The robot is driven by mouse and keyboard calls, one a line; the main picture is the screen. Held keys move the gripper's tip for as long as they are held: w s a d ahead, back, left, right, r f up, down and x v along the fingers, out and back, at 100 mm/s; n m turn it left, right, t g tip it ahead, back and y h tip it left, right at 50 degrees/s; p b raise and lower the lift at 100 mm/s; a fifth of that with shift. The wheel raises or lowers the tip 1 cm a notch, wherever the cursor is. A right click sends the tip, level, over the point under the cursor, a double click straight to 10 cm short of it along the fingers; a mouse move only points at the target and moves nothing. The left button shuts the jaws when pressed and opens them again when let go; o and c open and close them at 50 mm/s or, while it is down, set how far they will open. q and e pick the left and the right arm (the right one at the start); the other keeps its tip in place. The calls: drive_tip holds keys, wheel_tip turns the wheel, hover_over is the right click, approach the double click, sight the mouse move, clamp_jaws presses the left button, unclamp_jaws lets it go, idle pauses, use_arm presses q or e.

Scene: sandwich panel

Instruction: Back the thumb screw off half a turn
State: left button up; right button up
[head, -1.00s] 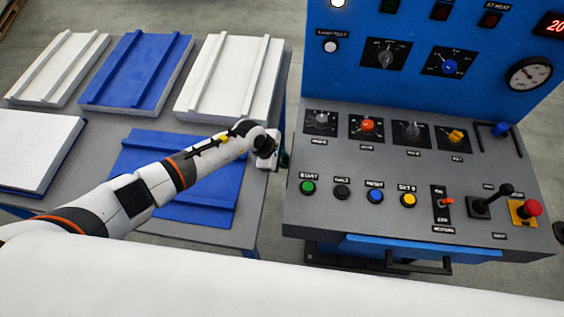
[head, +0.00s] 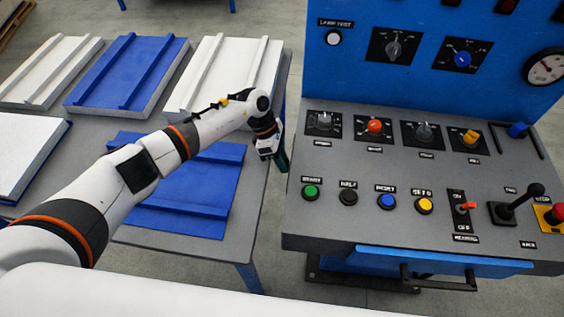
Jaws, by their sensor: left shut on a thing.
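My left gripper (head: 275,153) points down in the gap between the work table and the console's left edge. It is shut on a dark green thing (head: 283,162), of which only a narrow part shows at its tip. I cannot tell what this thing is. I cannot pick out a thumb screw for certain. A blue knob (head: 517,130) sits between dark rails at the console's right, well away from my left gripper. My right gripper is not in view.
The grey console (head: 330,222) carries several knobs, buttons, a lever (head: 521,197) and a red stop button (head: 557,211). A blue panel (head: 365,80) rises behind it. The table (head: 255,215) holds several white and blue panels, including a blue one (head: 205,195) under my left arm.

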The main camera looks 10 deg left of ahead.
use_arm(q)
drive_tip(key=o, duration=1)
drive_tip(key=b+v, duration=0.1)
drive_tip(key=v, duration=1.1)
